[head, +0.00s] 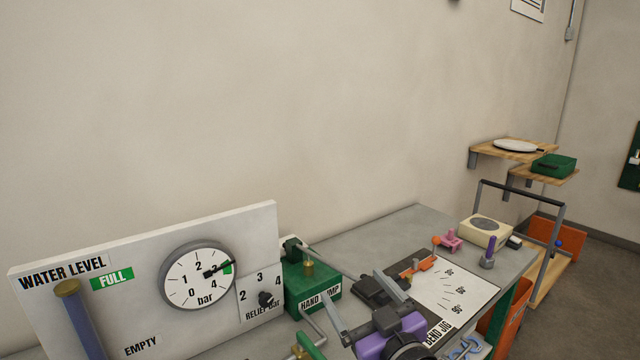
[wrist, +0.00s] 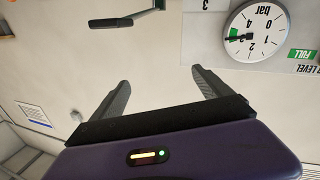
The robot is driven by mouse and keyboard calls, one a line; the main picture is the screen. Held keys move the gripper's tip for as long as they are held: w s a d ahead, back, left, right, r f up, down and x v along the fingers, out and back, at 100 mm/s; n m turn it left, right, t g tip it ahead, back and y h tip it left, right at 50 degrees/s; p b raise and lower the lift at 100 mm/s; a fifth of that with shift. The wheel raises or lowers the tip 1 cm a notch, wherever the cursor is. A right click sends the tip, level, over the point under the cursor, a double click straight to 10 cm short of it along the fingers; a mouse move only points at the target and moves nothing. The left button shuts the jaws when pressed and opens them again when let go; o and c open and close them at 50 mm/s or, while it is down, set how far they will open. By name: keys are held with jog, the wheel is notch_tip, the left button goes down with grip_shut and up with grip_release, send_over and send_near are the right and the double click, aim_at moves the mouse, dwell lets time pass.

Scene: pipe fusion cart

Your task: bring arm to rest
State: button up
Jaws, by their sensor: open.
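My gripper (head: 352,283) shows in the head view at the bottom centre, its purple body low over the bench and its two grey fingers spread apart. In the wrist view my gripper (wrist: 160,88) is open, with only bare wall showing between the dark fingers. No held object is visible. In the head view the fingers overlap the area between the green hand pump (head: 318,283) and the bend jig board (head: 455,295). I cannot tell whether they touch anything there.
A white panel (head: 140,262) with a pressure gauge (head: 198,276) stands at left. A cream box (head: 485,231) and a purple-topped peg (head: 488,252) sit at the bench's far right. Wall shelves (head: 545,180) and a wheeled frame (head: 520,195) are beyond. The wrist view shows a lever (wrist: 127,20) near the fingers.

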jog(key=s+d+f+m+h+b, duration=0.2)
jog(key=s+d+f, duration=0.2)
jog(key=s, duration=1.1)
jog(key=s+d+f+m+g+h+b, duration=0.1)
jog(key=s+d+f+m+h+b, duration=0.1)
jog(key=s+d+f, duration=0.3)
jog(key=s+d+f+m+g+h+b, duration=0.1)
jog(key=s+d+f, duration=0.3)
jog(key=s+f, duration=0.7)
jog(key=s+m+h+b, duration=0.1)
jog(key=s, duration=1.5)
jog(key=shift+d+f+m+h+b, duration=0.2)
jog(key=shift+f+m+h+b, duration=0.1)
jog(key=shift+f+h+b, duration=0.1)
